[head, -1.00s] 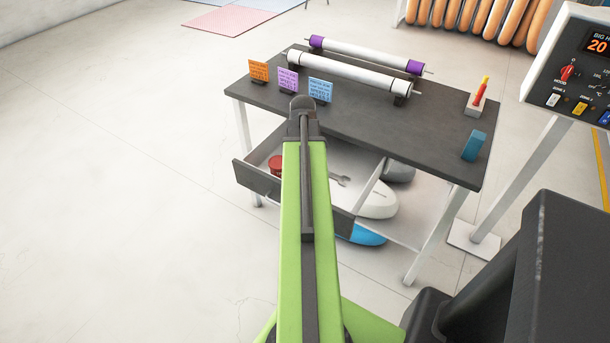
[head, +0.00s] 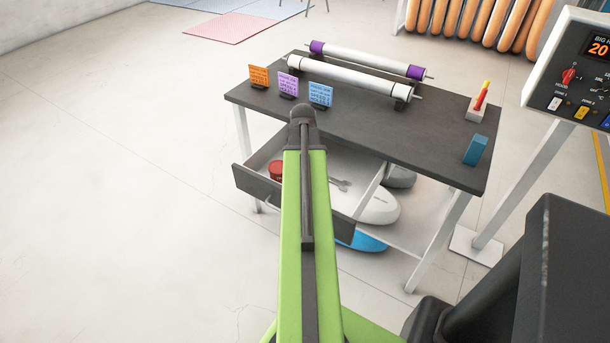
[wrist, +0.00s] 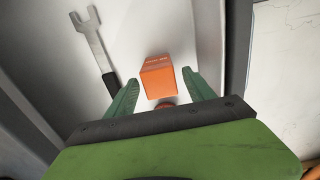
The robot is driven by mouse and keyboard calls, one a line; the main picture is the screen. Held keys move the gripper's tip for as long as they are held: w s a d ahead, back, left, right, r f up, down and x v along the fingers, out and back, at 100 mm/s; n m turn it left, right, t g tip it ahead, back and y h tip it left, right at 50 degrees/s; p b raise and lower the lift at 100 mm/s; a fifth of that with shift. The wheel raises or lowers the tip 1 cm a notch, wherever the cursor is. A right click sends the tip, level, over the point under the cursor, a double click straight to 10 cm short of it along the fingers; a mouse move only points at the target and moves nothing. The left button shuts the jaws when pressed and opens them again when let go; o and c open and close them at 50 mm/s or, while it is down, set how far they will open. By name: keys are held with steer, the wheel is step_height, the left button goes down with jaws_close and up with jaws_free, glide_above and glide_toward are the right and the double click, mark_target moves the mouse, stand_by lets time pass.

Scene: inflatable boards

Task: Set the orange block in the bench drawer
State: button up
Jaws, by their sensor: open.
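The orange block (wrist: 158,77) is in the wrist view, between the open fingers of my gripper (wrist: 160,80), with a gap on each side. It appears to rest on the white floor of the bench drawer (wrist: 128,28), beside a grey wrench (wrist: 93,45). In the head view the drawer (head: 257,187) is pulled out under the dark-topped bench (head: 400,133). My green arm covers part of the drawer there and hides the block and my gripper.
A red round item (head: 276,170) lies in the drawer's left part. The benchtop holds three small cards, white rollers (head: 345,78), a teal block (head: 476,149) and a holder (head: 476,112). A control panel (head: 575,75) stands at right. The floor at left is clear.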

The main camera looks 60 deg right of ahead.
step_height(320, 180, up, 12)
steer(key=p, duration=1.1)
steer(key=shift+p, duration=0.4)
steer(key=shift+r, duration=0.1)
steer(key=w+a, duration=1.6)
steer(key=a, duration=0.5)
steer(key=w+a, duration=0.2)
steer(key=a, duration=1.2)
steer(key=w+a, duration=0.3)
steer(key=a, duration=1)
steer(key=shift+w+a, duration=0.2)
steer(key=shift+a, duration=0.15)
